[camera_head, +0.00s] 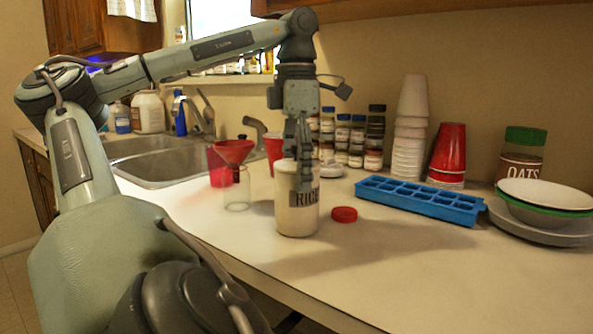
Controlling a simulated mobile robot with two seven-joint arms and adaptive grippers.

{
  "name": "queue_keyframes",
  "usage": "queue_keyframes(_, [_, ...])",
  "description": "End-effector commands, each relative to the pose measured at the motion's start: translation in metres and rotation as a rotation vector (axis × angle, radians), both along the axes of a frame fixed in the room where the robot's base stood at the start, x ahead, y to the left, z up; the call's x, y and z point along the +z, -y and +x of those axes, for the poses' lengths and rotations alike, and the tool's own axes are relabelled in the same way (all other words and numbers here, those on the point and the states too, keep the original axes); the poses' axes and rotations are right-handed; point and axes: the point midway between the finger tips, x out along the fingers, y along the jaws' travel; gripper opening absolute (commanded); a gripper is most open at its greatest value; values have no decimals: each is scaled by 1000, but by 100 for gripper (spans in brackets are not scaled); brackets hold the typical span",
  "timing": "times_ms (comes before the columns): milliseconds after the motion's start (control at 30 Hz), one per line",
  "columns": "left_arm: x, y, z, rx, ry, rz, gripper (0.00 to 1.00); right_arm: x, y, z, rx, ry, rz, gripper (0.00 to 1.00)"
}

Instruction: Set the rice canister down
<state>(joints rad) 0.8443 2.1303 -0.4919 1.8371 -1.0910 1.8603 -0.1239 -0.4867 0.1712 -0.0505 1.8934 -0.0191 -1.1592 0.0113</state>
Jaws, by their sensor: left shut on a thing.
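The rice canister (296,216) is a clear cylinder with pale contents and a dark label reading RICE. It is upright at the middle of the counter, with its lid off. Whether the canister's base touches the counter is hard to tell. A red lid (344,214) lies on the counter just right of the canister. My right gripper is not in view.
A clear jar (237,193) with a red funnel (233,152) stands to the left, near the sink (165,170). A blue ice tray (420,200), stacked cups (409,140), bowls (545,200) and an oats jar (522,150) stand right. The front right counter (450,275) is clear.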

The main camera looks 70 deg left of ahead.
Motion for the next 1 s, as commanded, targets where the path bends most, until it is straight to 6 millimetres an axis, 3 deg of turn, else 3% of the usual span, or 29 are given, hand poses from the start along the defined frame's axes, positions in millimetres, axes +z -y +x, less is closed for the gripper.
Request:
queue_keyframes(100, [-1, 0, 0, 1, 1, 1, 8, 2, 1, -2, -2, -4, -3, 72])
queue_keyframes(133, [-1, 0, 0, 0, 0, 0, 71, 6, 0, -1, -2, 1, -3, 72])
queue_keyframes(267, [-1, 0, 0, 0, 0, 0, 87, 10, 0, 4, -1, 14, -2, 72])
queue_keyframes(700, [5, 0, 0, 0, 0, 0, 89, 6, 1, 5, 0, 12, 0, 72])
queue_keyframes(1000, [56, 0, 0, 1, 0, 0, 89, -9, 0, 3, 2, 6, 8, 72])
